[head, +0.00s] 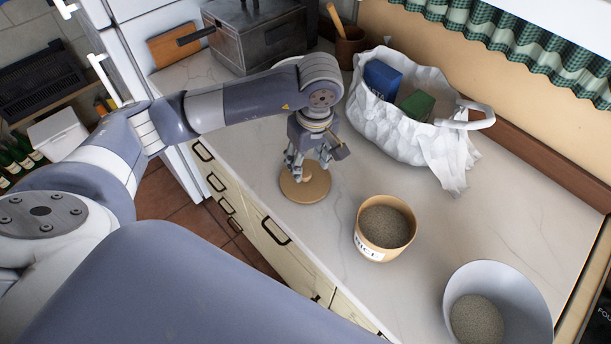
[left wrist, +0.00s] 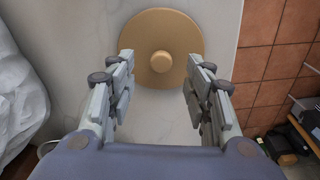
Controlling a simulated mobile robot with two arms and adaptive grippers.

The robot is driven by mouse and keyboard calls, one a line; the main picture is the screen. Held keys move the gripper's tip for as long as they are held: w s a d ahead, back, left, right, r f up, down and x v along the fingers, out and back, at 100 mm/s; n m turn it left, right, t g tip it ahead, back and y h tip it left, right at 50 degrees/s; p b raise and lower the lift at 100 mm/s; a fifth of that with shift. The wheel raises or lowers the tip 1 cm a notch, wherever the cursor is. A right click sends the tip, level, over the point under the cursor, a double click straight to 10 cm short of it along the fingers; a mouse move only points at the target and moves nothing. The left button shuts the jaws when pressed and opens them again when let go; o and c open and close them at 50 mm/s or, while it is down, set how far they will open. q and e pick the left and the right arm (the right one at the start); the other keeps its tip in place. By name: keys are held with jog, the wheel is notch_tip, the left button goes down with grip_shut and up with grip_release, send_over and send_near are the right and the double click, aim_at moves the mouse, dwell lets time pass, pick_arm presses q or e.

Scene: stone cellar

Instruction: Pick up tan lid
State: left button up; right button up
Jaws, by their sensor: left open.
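The tan lid (head: 305,190) is a round disc with a small knob, lying flat on the pale counter (head: 290,240) near its front edge. My left gripper (head: 309,176) is open and points down over the lid, hiding part of it in the head view. The knob lines up between the two fingers, which appear to hold nothing. My right gripper is not in view.
A tan canister labelled rice (head: 383,228) stands open and filled to the right of the lid. A white bowl (head: 499,307) with grain is at lower right. A white bag (head: 415,125) with boxes stands behind. A metal appliance (head: 255,38) is at the back left.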

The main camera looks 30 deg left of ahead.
aim_at(305, 173)
pick_arm(q)
jog(key=f, duration=0.1)
jog(key=f+p, duration=0.2)
jog(key=f, duration=0.1)
jog(key=shift+a, duration=0.35)
jog(key=shift+f, duration=0.35)
jog(key=shift+w+f, duration=0.15)
jog(key=c, duration=0.9)
jog(key=shift+c, duration=0.3)
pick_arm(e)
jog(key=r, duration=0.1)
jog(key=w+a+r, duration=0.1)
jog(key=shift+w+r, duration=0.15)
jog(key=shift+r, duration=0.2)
